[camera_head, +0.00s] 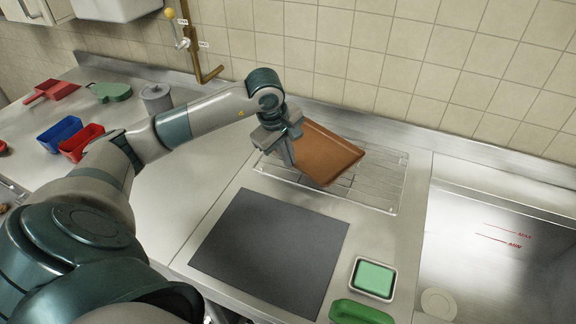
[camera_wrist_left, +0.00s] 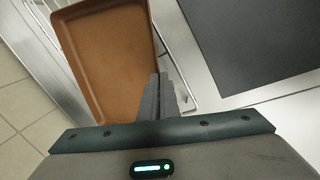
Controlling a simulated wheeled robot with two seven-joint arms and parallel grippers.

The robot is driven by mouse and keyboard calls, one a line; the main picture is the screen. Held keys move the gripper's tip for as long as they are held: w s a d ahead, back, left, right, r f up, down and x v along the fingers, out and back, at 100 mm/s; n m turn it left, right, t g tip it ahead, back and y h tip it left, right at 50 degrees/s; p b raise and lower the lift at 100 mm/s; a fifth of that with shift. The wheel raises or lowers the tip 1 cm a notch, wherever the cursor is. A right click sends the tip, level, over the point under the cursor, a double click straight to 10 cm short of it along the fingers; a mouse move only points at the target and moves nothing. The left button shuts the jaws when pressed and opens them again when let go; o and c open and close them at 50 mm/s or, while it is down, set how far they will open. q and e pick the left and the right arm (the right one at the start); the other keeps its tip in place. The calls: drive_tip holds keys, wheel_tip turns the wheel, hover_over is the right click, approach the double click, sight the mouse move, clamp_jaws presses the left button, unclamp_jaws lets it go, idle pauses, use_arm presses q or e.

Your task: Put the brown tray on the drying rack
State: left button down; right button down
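The brown tray (camera_head: 328,156) is over the wire drying rack (camera_head: 376,186) in the head view, tilted, with its right part over the wires. My left gripper (camera_head: 288,152) is at the tray's left edge, with its fingers closed on the rim. In the left wrist view, the brown tray (camera_wrist_left: 108,50) extends away from the fingers (camera_wrist_left: 153,92), which meet at its near right rim. The rack (camera_wrist_left: 62,70) shows beside and beneath it. I cannot tell whether the tray touches the wires. My right gripper is in neither view.
A dark mat (camera_head: 270,250) lies in front of the rack. A green sponge in a dish (camera_head: 374,278) and a green object (camera_head: 360,313) are at the front right. A sink (camera_head: 495,250) is at the right. Blue (camera_head: 60,133) and red (camera_head: 82,142) bins stand left.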

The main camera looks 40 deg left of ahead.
use_arm(q)
wheel_tip(320, 180, down, 2)
drive_tip(key=shift+f+p, duration=0.25)
drive_tip(key=shift+p, duration=0.5)
drive_tip(key=shift+f, duration=0.5)
drive_tip(key=shift+f, duration=0.1)
drive_tip(key=c, duration=2)
unclamp_jaws()
